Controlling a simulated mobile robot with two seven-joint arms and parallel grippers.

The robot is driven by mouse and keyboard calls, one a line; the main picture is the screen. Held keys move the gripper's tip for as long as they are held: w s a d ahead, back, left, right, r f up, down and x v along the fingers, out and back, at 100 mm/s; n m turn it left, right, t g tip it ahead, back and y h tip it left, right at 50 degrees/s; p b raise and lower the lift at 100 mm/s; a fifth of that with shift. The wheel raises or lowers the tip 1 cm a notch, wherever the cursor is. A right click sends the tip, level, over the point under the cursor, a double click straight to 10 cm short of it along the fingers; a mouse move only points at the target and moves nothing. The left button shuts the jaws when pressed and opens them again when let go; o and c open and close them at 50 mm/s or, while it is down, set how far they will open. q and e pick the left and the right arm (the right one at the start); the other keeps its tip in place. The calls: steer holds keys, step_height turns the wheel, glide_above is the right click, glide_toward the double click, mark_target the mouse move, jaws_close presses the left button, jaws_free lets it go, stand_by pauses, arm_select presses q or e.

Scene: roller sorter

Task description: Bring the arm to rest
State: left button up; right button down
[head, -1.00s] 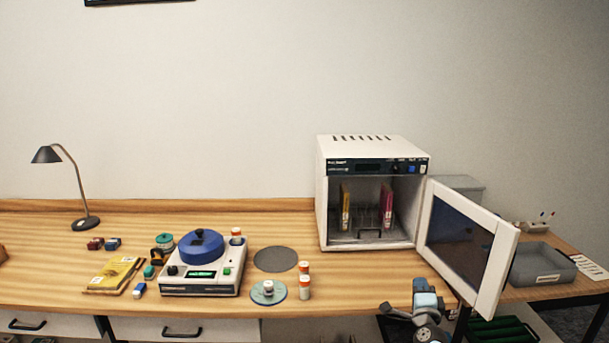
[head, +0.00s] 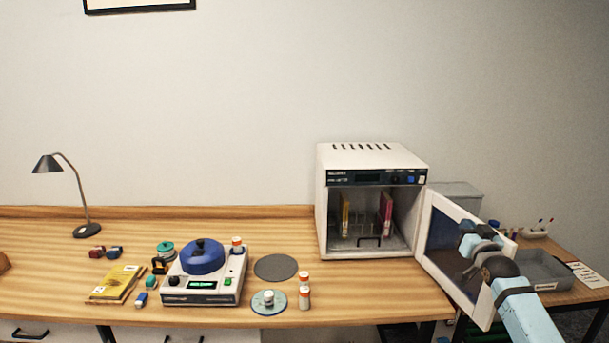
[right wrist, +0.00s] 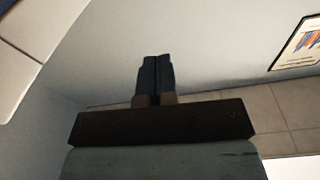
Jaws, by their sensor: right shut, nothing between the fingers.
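My right arm comes in from the lower right in the head view. Its gripper (head: 466,228) is in front of the open door (head: 441,238) of the white oven and hides part of it; I cannot tell how far apart they are. In the right wrist view the two dark fingers (right wrist: 155,78) are together with nothing between them. Beyond them are wall and floor. My left gripper is not in view.
The white oven (head: 368,150) holds upright coloured packs. A blue-lidded roller machine (head: 202,258), orange-capped vials (head: 304,298) and a lamp (head: 62,175) stand on the wooden bench (head: 130,232). A grey tray (head: 545,270) is at the right.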

steer(key=s+a+f+n+g, duration=0.25)
steer(key=s+a+f, duration=0.25)
steer(key=s+f, duration=0.5)
steer(key=s+a+f+n+g, duration=0.25)
steer(key=s+a+f, duration=0.35)
steer(key=f, duration=0.8)
steer(key=s+a+f+g+y, duration=0.1)
steer(key=s+a+f, duration=0.2)
steer(key=s, duration=0.8)
steer(key=s+a+f+g+y, duration=0.1)
steer(key=s+a+f, duration=0.2)
steer(key=s, duration=0.8)
steer(key=s+a+f+g+y, duration=0.1)
steer(key=s+a+f, duration=0.3)
steer(key=s, duration=0.7)
steer(key=shift+s+a+m+g, duration=0.2)
steer(key=shift+a+m+g, duration=0.15)
steer(key=shift+a, duration=0.6)
